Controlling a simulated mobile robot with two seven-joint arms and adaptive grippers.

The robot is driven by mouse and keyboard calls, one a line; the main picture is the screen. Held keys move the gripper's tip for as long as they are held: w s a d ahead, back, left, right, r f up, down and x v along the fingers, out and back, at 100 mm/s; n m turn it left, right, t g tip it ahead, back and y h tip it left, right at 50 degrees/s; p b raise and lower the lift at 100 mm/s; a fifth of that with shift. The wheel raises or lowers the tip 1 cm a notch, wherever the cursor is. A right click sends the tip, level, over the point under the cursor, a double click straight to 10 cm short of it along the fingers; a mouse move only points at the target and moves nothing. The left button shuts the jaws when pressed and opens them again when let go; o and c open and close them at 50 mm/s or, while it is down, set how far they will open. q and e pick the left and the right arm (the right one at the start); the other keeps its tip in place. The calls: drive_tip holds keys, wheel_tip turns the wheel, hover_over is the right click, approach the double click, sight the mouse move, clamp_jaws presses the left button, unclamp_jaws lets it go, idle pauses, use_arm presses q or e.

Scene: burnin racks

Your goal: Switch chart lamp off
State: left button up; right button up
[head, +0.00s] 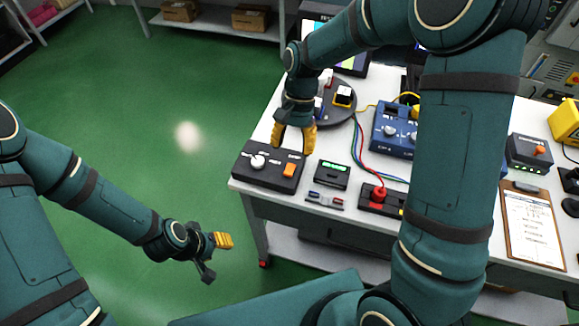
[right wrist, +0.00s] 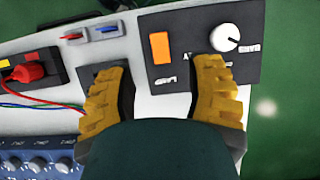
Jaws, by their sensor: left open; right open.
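A black control box (head: 268,167) lies at the table's near left corner. It carries an orange rocker switch (head: 290,170) and a white knob (head: 257,161). In the right wrist view the switch (right wrist: 160,48) has a label that seems to read LAMP upside down, and the knob (right wrist: 225,38) is beside it. My right gripper (head: 294,148) is open and empty, fingers pointing down just behind the box. In its wrist view the fingertips (right wrist: 160,72) straddle the switch's side of the box, apart from the switch. My left gripper (head: 217,256) is open and empty, off the table. I cannot identify the lamp itself.
A small black box with a green display (head: 332,174) and a red plug (head: 379,193) with cables stand right of the control box. A blue instrument (head: 392,130) and round tray (head: 335,108) lie behind. A clipboard (head: 530,227) is at right. Green floor is free at left.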

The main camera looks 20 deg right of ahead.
sight(289, 170)
drive_tip(key=b+x, duration=0.1)
drive_tip(key=x, duration=0.5)
drive_tip(key=shift+f, duration=0.1)
